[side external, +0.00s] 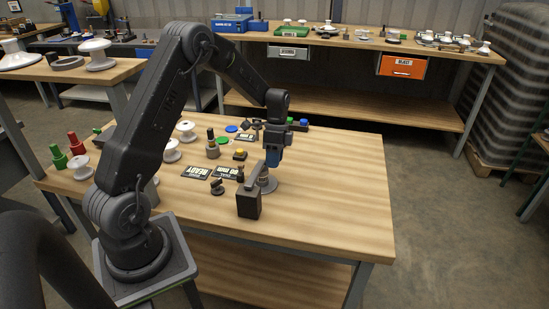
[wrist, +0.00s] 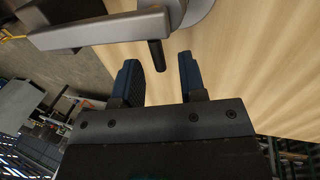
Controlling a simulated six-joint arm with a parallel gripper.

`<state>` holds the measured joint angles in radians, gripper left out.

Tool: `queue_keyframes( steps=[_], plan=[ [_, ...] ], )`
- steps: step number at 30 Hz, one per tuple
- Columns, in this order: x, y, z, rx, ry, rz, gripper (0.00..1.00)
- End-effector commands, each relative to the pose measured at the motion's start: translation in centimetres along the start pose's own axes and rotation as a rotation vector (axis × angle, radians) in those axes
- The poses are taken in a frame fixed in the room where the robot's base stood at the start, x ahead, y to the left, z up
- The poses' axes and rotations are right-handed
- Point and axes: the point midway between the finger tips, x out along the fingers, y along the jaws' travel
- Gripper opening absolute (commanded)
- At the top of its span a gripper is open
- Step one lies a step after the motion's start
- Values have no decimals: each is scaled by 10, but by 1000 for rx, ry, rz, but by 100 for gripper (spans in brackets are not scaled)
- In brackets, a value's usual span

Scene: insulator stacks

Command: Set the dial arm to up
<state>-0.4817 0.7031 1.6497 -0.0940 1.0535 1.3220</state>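The dial shows in the wrist view as a round grey base (wrist: 197,12) at the top, with a long grey arm (wrist: 100,30) running to the left. A short black peg (wrist: 157,55) sticks out from near it. My gripper (wrist: 160,62) is open, and its two blue fingers stand on either side of the peg's tip, with gaps visible. In the side external view my gripper (side external: 271,165) points down just above the round grey base (side external: 269,186).
A dark block (side external: 248,203) stands near the base. READY (side external: 195,172) and other black label plates, a yellow button (side external: 240,155), a small dark knob (side external: 217,187) and white insulators (side external: 186,130) lie to the left. The table (side external: 340,190) is clear on the right.

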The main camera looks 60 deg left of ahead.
Motion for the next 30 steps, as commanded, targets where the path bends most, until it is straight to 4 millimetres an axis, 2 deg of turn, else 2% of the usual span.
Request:
queue_keyframes(
  steps=[2, 14, 30],
  plan=[
    [0, 0, 0, 0, 0, 0, 37],
    [0, 0, 0, 0, 0, 0, 0],
    [-3, 1, 0, -1, 0, -20, 0]
  ],
)
